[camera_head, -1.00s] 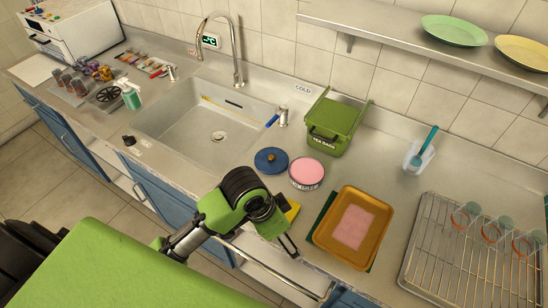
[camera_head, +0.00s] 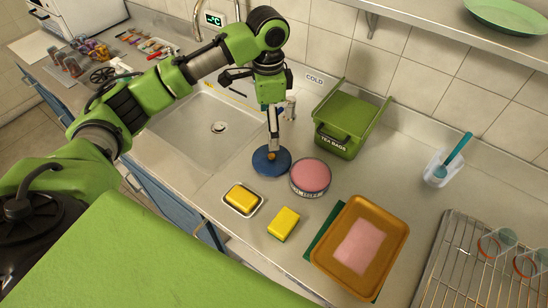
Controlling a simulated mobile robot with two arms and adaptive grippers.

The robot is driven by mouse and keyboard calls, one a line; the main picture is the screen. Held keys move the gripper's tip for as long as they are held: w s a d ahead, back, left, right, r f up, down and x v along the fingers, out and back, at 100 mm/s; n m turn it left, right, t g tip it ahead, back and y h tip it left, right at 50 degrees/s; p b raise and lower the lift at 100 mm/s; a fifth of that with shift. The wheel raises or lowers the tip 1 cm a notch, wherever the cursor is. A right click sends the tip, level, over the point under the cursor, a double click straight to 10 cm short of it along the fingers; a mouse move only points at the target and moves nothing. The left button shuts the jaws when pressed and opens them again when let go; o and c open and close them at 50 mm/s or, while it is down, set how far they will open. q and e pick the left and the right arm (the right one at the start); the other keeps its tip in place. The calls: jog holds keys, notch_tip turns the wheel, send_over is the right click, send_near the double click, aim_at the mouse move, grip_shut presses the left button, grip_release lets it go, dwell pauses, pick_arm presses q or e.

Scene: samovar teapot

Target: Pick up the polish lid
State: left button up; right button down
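The polish lid (camera_head: 265,167) is a round blue disc with a small orange knob (camera_head: 271,155) on top. It lies on the counter between the sink and the open polish tin (camera_head: 311,175), which shows a pink top. My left gripper (camera_head: 272,150) points straight down over the lid, its fingertips at the knob. The fingers show nearly edge-on, so I cannot tell whether they are closed on the knob. The lid appears to rest on the counter. My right gripper is not in view.
A yellow sponge in a small dish (camera_head: 258,210) and another yellow sponge (camera_head: 284,224) lie in front. A green tea bag box (camera_head: 345,130) stands behind right. An orange tray (camera_head: 394,240) is at the right, the sink (camera_head: 190,150) at the left.

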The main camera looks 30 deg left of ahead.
pick_arm(q)
jog(key=p, duration=0.1)
send_over(271, 156)
notch_tip(271, 156, down, 7)
jog(key=shift+s+a+f, duration=0.1)
jog(key=shift+s, duration=0.05)
jog(key=f, duration=0.1)
jog(key=f+p, duration=0.1)
jog(key=f, duration=0.2)
jog(key=shift+w+d+f+p, duration=0.2)
jog(key=shift+w+f+p, duration=0.05)
jog(key=shift+f+p, duration=0.05)
jog(key=shift+f, duration=0.55)
jog(key=c, duration=0.8)
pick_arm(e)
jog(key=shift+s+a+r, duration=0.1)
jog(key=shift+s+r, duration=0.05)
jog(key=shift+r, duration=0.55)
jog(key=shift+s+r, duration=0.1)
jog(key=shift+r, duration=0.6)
